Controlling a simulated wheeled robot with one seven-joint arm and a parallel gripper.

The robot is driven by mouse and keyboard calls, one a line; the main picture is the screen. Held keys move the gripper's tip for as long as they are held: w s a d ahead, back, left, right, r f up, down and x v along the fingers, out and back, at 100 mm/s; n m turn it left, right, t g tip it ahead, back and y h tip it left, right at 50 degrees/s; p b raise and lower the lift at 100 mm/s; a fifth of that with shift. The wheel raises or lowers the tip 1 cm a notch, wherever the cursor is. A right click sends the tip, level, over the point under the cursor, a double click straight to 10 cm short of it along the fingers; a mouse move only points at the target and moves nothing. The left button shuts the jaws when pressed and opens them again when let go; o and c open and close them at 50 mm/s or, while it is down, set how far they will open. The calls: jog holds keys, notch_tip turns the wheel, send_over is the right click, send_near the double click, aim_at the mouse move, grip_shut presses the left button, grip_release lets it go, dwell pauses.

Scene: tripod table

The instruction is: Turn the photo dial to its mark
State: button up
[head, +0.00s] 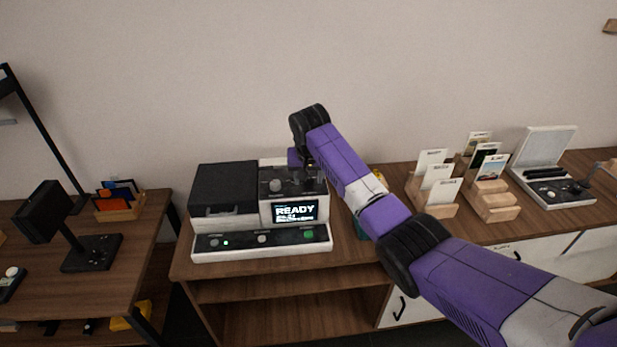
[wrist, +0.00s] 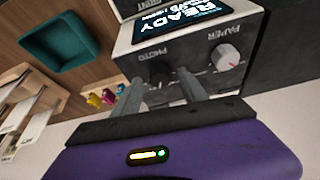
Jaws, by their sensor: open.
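The machine (head: 240,243) stands on the wooden table, with a lit screen (head: 295,211) reading READY. In the wrist view the dark photo dial (wrist: 158,71) is on the panel under the upside-down word PHOTO. The pale paper dial (wrist: 228,57), with a red line, is to its right; in the head view the paper dial (head: 275,185) is on the upper panel. My gripper (wrist: 160,80) is open, with one finger on each side of the photo dial in the wrist view. I cannot tell whether the fingers touch it. The dial's mark is not clear.
A teal tray (wrist: 62,45) and small coloured pegs (wrist: 107,96) lie beside the machine. Card holders (head: 432,205) and an open grey case (head: 550,185) stand to the right.

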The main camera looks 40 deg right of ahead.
jog(key=shift+w+f, duration=0.1)
jog(key=shift+f, duration=0.05)
jog(key=shift+c, duration=0.2)
grip_shut()
